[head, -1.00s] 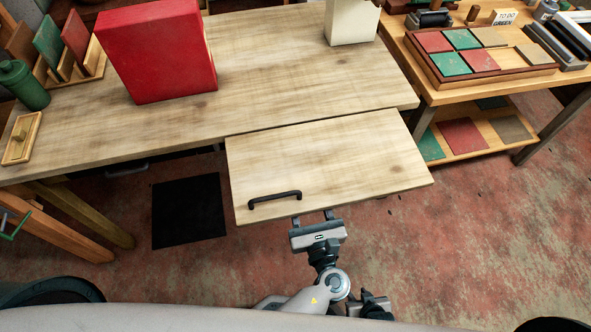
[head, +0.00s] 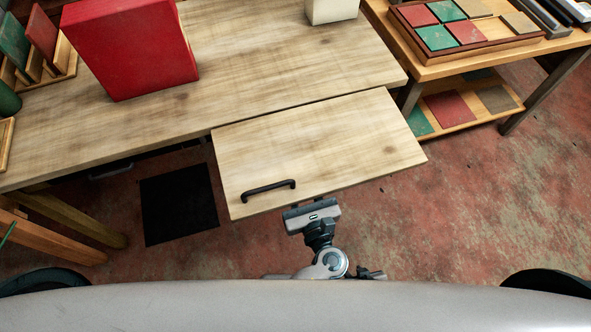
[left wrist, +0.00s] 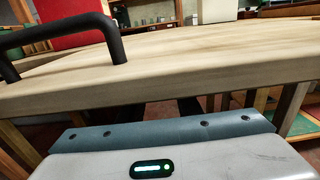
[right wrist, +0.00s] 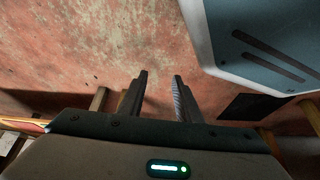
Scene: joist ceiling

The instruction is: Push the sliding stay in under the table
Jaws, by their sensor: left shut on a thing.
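The pale wooden leaf (head: 320,150) with a black handle (head: 268,190) projects from the front of the table (head: 240,60). My left gripper (head: 310,207) is at the leaf's front edge, right of the handle. In the left wrist view the leaf's edge (left wrist: 200,82) and the handle (left wrist: 112,35) are close, and my left fingers (left wrist: 150,112) reach beneath the leaf. They are shut on the sliding stay, which the leaf hides. My right gripper (right wrist: 160,80) is open and empty over the floor; only a dark part shows low in the head view.
A red box (head: 130,45) and a pale container (head: 331,10) stand on the table. A side bench (head: 440,68) with coloured tiles is at the right. A black mat (head: 178,205) lies on the floor left of the leaf. The floor right of the leaf is clear.

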